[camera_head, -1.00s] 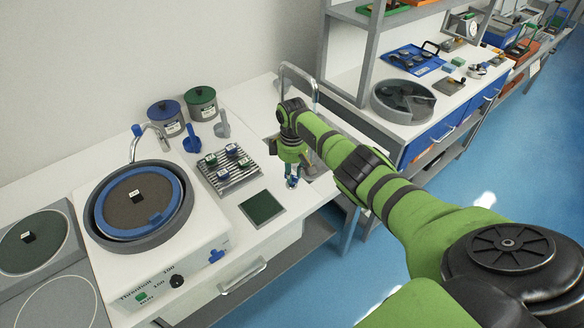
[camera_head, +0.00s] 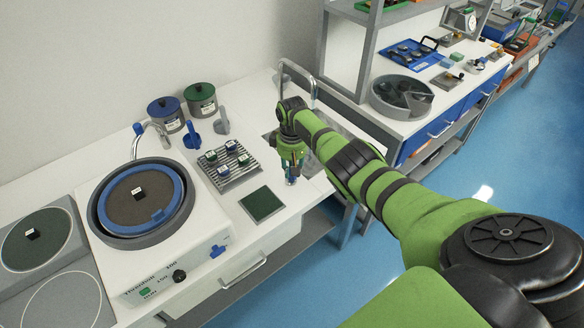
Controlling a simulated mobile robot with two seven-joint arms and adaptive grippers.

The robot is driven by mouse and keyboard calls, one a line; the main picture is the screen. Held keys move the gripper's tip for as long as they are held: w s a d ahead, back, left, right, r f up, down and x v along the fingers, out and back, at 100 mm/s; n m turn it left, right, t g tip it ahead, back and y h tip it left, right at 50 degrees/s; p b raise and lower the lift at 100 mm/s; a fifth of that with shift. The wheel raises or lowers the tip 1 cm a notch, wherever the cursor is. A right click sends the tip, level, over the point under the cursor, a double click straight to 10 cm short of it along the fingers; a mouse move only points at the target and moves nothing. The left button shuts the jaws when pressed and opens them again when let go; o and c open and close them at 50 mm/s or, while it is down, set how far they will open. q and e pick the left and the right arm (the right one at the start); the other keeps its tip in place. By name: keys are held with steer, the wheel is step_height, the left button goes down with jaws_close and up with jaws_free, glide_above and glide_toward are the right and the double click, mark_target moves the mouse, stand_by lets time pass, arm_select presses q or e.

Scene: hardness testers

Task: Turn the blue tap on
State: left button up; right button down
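A small blue tap-like handle (camera_head: 218,250) is on the front right of the white grinding machine (camera_head: 195,235). A curved metal spout (camera_head: 153,125) with a blue tip (camera_head: 138,128) stands behind the machine's bowl. A blue upright lever-like piece (camera_head: 191,136) stands right of the spout. I cannot tell for sure which of these blue parts is the tap. My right gripper (camera_head: 291,178) points down over the sink area, right of the sample rack and apart from all the blue parts. Its fingers are too small to read. My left gripper is out of view.
A rack of several mounted samples (camera_head: 233,172) and a dark green pad (camera_head: 262,204) lie between machine and gripper. Blue (camera_head: 166,114) and green-lidded (camera_head: 201,101) pots stand at the back. A tall metal faucet (camera_head: 313,82) rises behind my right gripper.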

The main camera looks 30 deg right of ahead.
steer(key=c, duration=1.1)
jaws_free()
steer(key=shift+o, duration=0.2)
steer(key=shift+w+r, duration=0.1)
steer(key=shift+r, duration=0.55)
step_height(320, 180, up, 11)
steer(key=shift+f, duration=0.15)
